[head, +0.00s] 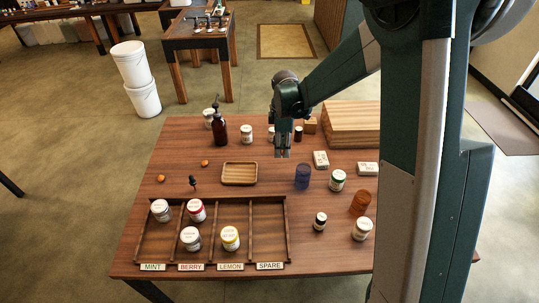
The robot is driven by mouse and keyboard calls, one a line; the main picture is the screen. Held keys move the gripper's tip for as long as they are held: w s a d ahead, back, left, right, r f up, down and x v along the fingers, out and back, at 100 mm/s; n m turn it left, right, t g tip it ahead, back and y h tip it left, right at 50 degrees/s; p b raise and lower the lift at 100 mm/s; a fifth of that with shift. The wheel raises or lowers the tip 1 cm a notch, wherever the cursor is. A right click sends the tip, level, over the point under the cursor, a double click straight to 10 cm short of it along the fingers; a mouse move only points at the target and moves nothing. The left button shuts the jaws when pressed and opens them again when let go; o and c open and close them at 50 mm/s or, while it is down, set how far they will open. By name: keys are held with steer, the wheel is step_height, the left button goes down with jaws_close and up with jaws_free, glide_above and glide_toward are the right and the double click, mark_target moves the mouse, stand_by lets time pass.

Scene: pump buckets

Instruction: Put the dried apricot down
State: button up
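Two small orange pieces that look like dried apricots lie on the wooden table, one at the left (161,178) and one further right and back (204,163). My gripper (282,153) points down over the back middle of the table, right of both pieces and behind the small wooden tray (240,185). The fingertips are too small to tell whether they are open or shut, or whether they hold anything. The small tray looks empty.
A dark divided rack (286,240) labelled MINT, BERRY, LEMON and SPARE holds several jars at the front left. A brown pump bottle (220,130) stands behind. A blue jar (303,176), a wooden box (350,122) and other containers are at the right.

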glide_above(246, 174)
steer(key=shift+w+r+p, duration=0.1)
steer(key=shift+r+p, duration=0.35)
steer(key=shift+f+b, duration=0.45)
steer(key=shift+f, duration=2.7)
steer(key=shift+f+b, duration=0.3)
steer(key=shift+f, duration=1.6)
steer(key=shift+f, duration=0.1)
